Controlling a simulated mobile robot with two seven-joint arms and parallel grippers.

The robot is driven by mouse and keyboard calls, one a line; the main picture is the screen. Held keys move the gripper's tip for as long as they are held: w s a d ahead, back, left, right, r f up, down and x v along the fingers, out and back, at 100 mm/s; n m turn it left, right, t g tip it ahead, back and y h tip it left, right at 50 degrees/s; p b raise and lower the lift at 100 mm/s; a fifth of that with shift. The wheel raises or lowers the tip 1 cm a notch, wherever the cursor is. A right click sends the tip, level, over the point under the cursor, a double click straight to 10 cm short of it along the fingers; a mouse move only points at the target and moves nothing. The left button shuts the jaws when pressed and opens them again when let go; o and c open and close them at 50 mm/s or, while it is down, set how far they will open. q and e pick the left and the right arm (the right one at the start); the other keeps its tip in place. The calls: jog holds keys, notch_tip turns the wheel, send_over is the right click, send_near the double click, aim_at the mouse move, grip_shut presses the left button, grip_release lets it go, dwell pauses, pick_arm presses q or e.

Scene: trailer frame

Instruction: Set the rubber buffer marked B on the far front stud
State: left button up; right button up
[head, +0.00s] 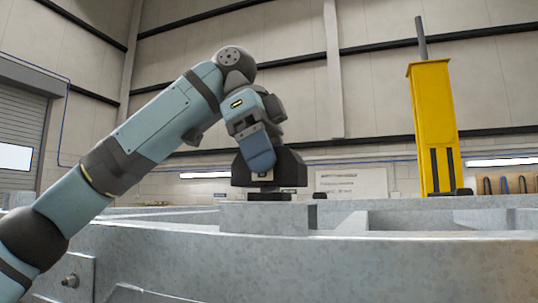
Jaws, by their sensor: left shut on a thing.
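My left gripper (268,188) is at the middle of the head view, pointing down just above a raised block of the galvanized trailer frame. It is shut on a small dark piece (270,196), which looks like a rubber buffer. No letter on it can be read. The dark piece is at or very close to the block's top; I cannot tell whether it touches. No stud shows clearly under it. My right gripper is not in view.
The galvanized frame (400,265) spans the foreground, with raised walls and recesses. A yellow post (433,125) with a grey rod stands at the right. A bolt (70,281) sticks out at the lower left. The air above the frame is clear between arm and post.

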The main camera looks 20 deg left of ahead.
pick_arm(q)
jog(key=shift+f, duration=0.45)
jog(key=o, duration=1.2)
jog(key=shift+c, duration=0.2)
jog(key=v, duration=1.4)
jog(key=shift+p, duration=0.3)
jog(key=shift+d, duration=0.1)
